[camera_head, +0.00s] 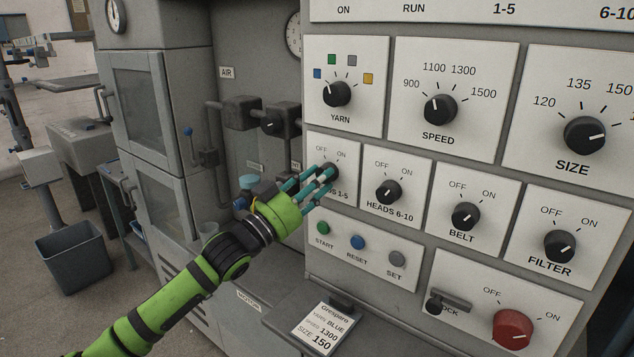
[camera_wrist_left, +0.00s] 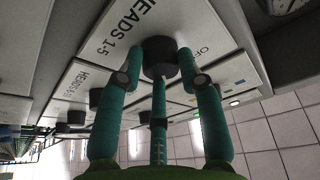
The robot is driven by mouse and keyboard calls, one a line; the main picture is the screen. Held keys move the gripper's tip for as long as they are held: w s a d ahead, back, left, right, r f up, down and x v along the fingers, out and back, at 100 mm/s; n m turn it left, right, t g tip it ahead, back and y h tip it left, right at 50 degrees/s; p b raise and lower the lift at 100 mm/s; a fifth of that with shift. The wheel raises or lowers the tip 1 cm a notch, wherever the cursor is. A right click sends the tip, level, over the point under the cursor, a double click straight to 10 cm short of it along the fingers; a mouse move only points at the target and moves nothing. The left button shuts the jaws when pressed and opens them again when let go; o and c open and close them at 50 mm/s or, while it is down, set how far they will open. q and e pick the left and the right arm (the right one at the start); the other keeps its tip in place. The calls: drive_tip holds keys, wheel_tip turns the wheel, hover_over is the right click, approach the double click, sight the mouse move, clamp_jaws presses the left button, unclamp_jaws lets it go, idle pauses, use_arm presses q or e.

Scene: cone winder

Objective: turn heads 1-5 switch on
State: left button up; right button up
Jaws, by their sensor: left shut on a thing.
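The heads 1-5 switch is a black knob (camera_head: 333,172) on a white plate marked OFF and ON, in the second row of the panel. My left gripper (camera_head: 322,178) has its teal fingers closed around this knob and covers part of the label. In the left wrist view the knob (camera_wrist_left: 159,60) sits between the fingertips of my left gripper (camera_wrist_left: 160,72), below the HEADS 1-5 lettering. I cannot tell which way the knob's pointer faces. My right gripper is not in view.
The heads 6-10 knob (camera_head: 388,191) is close on the right, with the belt knob (camera_head: 466,216) beyond it. The start button (camera_head: 323,228) and reset button (camera_head: 357,242) lie just below. A size card (camera_head: 324,328) stands below the panel.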

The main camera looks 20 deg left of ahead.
use_arm(q)
drive_tip(key=shift+a+r, duration=0.15)
drive_tip(key=shift+r, duration=0.3)
drive_tip(key=o, duration=1.1)
drive_tip(key=shift+f, duration=0.2)
drive_tip(key=v, duration=1.2)
drive_tip(key=shift+f, duration=0.1)
